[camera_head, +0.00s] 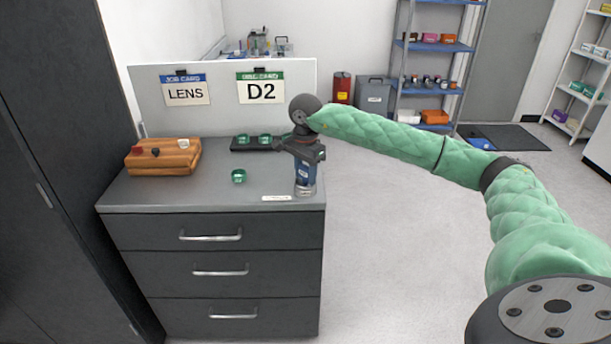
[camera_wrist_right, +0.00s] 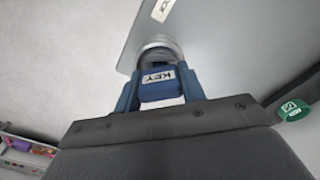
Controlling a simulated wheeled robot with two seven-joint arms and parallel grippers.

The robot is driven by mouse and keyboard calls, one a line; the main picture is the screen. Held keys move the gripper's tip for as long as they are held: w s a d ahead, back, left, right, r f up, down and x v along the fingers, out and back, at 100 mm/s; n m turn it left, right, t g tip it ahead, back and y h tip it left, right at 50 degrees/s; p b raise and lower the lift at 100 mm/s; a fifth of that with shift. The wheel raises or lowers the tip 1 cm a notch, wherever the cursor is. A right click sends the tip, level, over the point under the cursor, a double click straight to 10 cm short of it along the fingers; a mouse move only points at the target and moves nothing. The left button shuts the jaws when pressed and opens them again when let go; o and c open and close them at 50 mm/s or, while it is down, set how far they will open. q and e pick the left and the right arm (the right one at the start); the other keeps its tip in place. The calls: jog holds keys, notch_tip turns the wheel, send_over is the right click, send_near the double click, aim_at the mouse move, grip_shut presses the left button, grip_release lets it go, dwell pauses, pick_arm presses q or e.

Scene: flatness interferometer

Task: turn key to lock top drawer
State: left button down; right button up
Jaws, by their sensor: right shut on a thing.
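The key (camera_wrist_right: 157,86) has a blue head with a white label reading KEY. In the right wrist view it sits between the two blue fingers of my right gripper (camera_wrist_right: 160,90), which is shut on it. The key stands at a round metal lock (camera_wrist_right: 158,50) on the cabinet top; how far it goes in is hidden. In the head view my right gripper (camera_head: 306,175) points down at the cabinet's front right corner. The top drawer (camera_head: 211,236) is flush with the cabinet front. My left gripper is not in view.
Green lens pieces (camera_head: 238,176) and a dark rack (camera_head: 252,147) are on the cabinet top. A wooden block (camera_head: 163,157) with knobs is at the left. A white label strip (camera_head: 276,198) lies near the front edge. A panel with LENS and D2 cards (camera_head: 220,92) stands behind.

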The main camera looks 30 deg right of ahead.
jog(key=shift+n+b, duration=0.4)
jog(key=shift+n, duration=0.3)
jog(key=shift+f+n+b, duration=0.1)
jog(key=shift+n+b, duration=0.8)
jog(key=shift+n, duration=0.2)
jog(key=shift+n+b, duration=0.3)
jog(key=shift+n, duration=0.4)
